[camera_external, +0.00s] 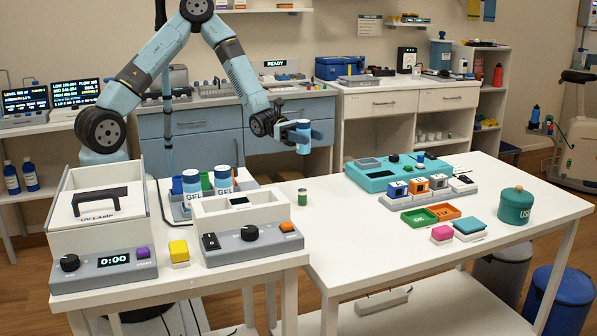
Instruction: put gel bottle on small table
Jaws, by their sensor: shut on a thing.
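My gripper (298,131) is shut on a light-blue bottle (303,147), held roughly upright above the far left part of the right white table. The bottle looks like the gel bottles, but its label cannot be read and its middle is partly hidden by the fingers.
The right white table (345,257) has a clear left part with a small green can (302,197) near its edge. A teal device (385,172), trays and a teal pot (515,206) stand on it. A UV lamp box (98,215) and control boxes crowd the left table.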

